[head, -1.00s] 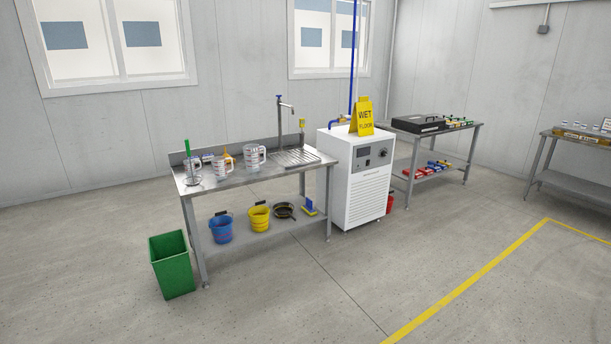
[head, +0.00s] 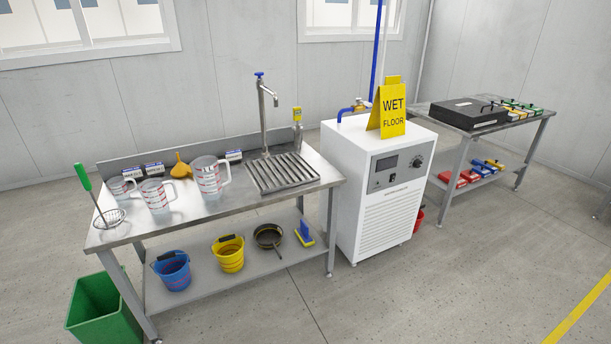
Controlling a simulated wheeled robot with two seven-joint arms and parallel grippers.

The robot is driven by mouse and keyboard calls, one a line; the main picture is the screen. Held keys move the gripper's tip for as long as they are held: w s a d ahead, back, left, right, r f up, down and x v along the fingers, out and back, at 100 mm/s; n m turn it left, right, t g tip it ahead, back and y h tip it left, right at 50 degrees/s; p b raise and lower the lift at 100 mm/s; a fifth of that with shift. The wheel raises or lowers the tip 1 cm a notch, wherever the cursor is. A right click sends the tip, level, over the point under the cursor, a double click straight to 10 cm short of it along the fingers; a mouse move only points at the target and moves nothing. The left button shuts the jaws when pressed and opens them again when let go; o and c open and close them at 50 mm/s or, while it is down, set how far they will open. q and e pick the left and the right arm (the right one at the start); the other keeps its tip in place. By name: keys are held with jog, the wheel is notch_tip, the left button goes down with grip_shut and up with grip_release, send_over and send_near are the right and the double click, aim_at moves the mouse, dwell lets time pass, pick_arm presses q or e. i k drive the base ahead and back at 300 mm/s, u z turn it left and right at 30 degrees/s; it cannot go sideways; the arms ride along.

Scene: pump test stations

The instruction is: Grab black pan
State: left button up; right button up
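The black pan (head: 268,238) lies on the lower shelf of the steel sink table, right of the yellow bucket (head: 229,254) and left of a blue and yellow brush (head: 305,233). Neither of my grippers is in the head view.
The steel table (head: 210,215) carries measuring jugs (head: 210,177) and a drain grid. A blue bucket (head: 172,270) shares the shelf. A green bin (head: 103,310) stands at the left, a white machine (head: 377,195) at the right. The floor in front is clear.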

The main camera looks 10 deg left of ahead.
aim_at(266, 235)
jog(key=u, duration=0.55)
jog(key=i, duration=1.75)
jog(key=u, duration=0.65)
